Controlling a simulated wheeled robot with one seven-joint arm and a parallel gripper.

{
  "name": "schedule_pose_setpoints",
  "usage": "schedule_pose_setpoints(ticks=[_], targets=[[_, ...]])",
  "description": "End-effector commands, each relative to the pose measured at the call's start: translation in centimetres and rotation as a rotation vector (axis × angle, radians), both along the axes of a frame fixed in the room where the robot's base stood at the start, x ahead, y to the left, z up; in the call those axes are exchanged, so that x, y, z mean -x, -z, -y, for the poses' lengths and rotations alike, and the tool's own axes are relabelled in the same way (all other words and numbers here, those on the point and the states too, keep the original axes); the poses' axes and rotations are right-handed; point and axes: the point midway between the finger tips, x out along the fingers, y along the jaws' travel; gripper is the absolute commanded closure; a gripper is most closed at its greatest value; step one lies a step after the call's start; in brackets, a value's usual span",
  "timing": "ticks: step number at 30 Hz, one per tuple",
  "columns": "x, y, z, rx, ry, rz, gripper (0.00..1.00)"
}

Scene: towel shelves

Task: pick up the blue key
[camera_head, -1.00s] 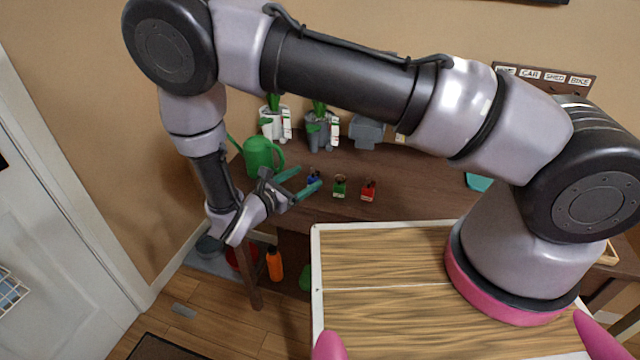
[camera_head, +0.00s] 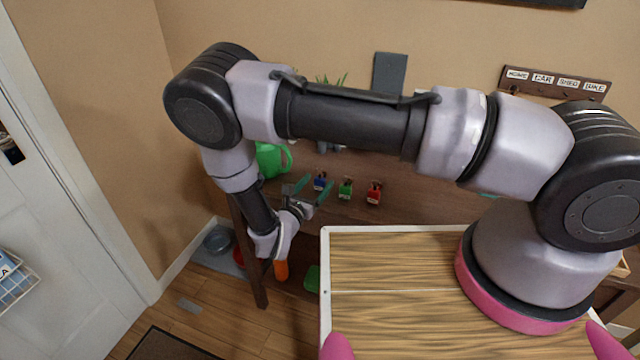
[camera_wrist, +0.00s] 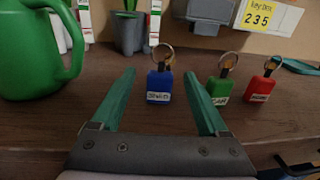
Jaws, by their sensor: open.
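The blue key (camera_head: 320,183) stands on the dark wooden table, at the left end of a row of three tagged keys. In the wrist view the blue key (camera_wrist: 160,86) has a white label and a metal ring on top, and appears between my two fingertips, a little beyond them. My gripper (camera_head: 318,188) is open and empty, with teal fingers. In the wrist view my gripper (camera_wrist: 160,82) points at the blue key with a finger on each side. I cannot tell whether either finger touches it.
A green key (camera_wrist: 220,88) and a red key (camera_wrist: 262,86) stand right of the blue one; the green one is close to my right finger. A green watering can (camera_wrist: 40,50) stands at left. Plant pots (camera_wrist: 128,32) and a grey key box (camera_wrist: 268,14) are behind.

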Motion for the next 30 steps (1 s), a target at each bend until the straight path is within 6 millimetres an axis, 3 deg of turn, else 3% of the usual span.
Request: schedule_pose_setpoints(ticks=[5, 13, 19, 30], targets=[[-1.9, -0.1, 0.9, -0.002, 0.002, 0.001, 0.22], [-2.1, -0.1, 1.0, -0.002, 0.000, 0.001, 0.22], [-2.1, -0.1, 1.0, -0.002, 0.000, 0.001, 0.99], [-2.1, -1.0, 0.9, -0.005, 0.000, 0.002, 1.00]])
